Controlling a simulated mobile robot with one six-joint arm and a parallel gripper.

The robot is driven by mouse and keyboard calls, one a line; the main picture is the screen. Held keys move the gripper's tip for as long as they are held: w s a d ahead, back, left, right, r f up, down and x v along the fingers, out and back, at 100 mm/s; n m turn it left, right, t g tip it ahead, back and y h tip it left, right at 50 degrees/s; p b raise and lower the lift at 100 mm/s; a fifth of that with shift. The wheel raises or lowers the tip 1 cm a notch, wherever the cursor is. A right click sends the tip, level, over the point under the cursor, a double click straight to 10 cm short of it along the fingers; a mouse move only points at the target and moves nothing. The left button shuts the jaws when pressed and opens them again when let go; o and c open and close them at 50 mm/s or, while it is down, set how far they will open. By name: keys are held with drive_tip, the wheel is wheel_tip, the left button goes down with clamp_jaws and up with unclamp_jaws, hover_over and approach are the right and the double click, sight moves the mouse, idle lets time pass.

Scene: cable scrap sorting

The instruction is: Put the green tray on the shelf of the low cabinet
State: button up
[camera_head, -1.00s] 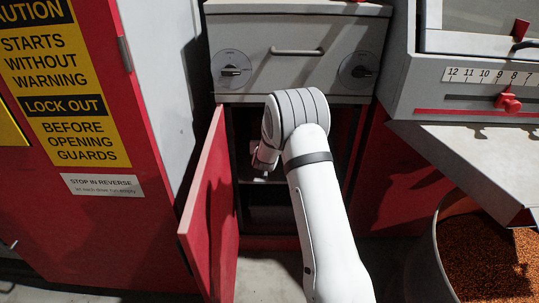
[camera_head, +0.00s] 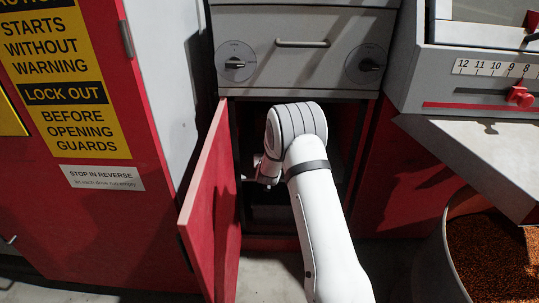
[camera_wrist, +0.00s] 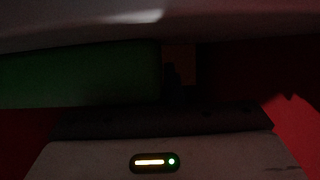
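The low cabinet (camera_head: 303,65) stands in the middle of the head view with its red door (camera_head: 212,205) swung open to the left. My arm reaches into its dark opening, and my gripper is mostly hidden there behind the arm. In the wrist view a dark green surface, seemingly the green tray (camera_wrist: 80,75), fills the left side close in front of my gripper (camera_wrist: 178,78). The fingers are too dark to tell whether they are open or shut on it. The tray does not show in the head view. I cannot tell whether it rests on the shelf.
A red cabinet with warning signs (camera_head: 65,60) stands at the left. At the right are a grey machine with a numbered scale (camera_head: 500,68), a sloping metal chute (camera_head: 480,150) and a bin (camera_head: 443,265) of orange-brown granules. The open door borders my arm's left side.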

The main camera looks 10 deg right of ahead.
drive_tip(key=o, duration=0.4)
drive_tip(key=shift+c, duration=0.2)
drive_tip(key=shift+r, duration=0.1)
drive_tip(key=shift+r, duration=0.15)
drive_tip(key=s+a+r+n+g+y+p, duration=0.1)
drive_tip(key=s+r+g, duration=0.1)
drive_tip(key=s+r, duration=0.5)
drive_tip(key=s+a+r+g+y+p, duration=0.1)
drive_tip(key=s+r+g, duration=0.15)
drive_tip(key=s, duration=0.75)
drive_tip(key=s+a+r+n+g+y+p, duration=0.1)
drive_tip(key=s+r+g+y+p, duration=0.1)
drive_tip(key=s+r, duration=0.5)
drive_tip(key=s+d+r+g, duration=0.1)
drive_tip(key=s+g, duration=0.1)
drive_tip(key=s, duration=0.6)
drive_tip(key=s+d+r+g, duration=0.1)
drive_tip(key=s+g, duration=0.1)
drive_tip(key=s, duration=0.7)
drive_tip(key=s+d+r+g+h, duration=0.1)
drive_tip(key=s+g, duration=0.1)
drive_tip(key=s, duration=0.7)
drive_tip(key=shift+s+r, duration=0.15)
drive_tip(key=shift+r, duration=0.1)
